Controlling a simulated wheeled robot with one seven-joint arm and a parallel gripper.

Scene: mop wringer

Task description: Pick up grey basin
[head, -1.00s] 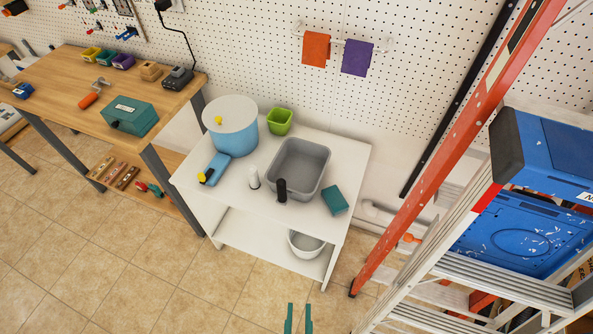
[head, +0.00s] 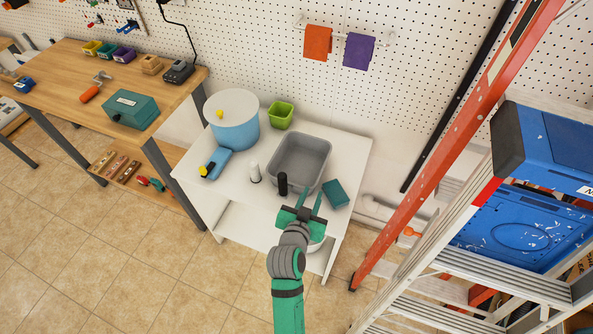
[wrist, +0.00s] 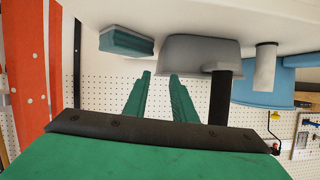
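The grey basin (head: 300,158) is a rectangular open tub standing on the top of a white shelf unit, empty inside. In the wrist view the basin (wrist: 198,54) appears upside down, just beyond my fingertips. My gripper (head: 310,193) is at the front edge of the white top, in front of the basin, between a black bottle and a teal sponge. In the wrist view its two green fingers (wrist: 160,76) are apart with nothing between them. I cannot tell whether they touch the basin.
An orange ladder (head: 432,170) rises at right.

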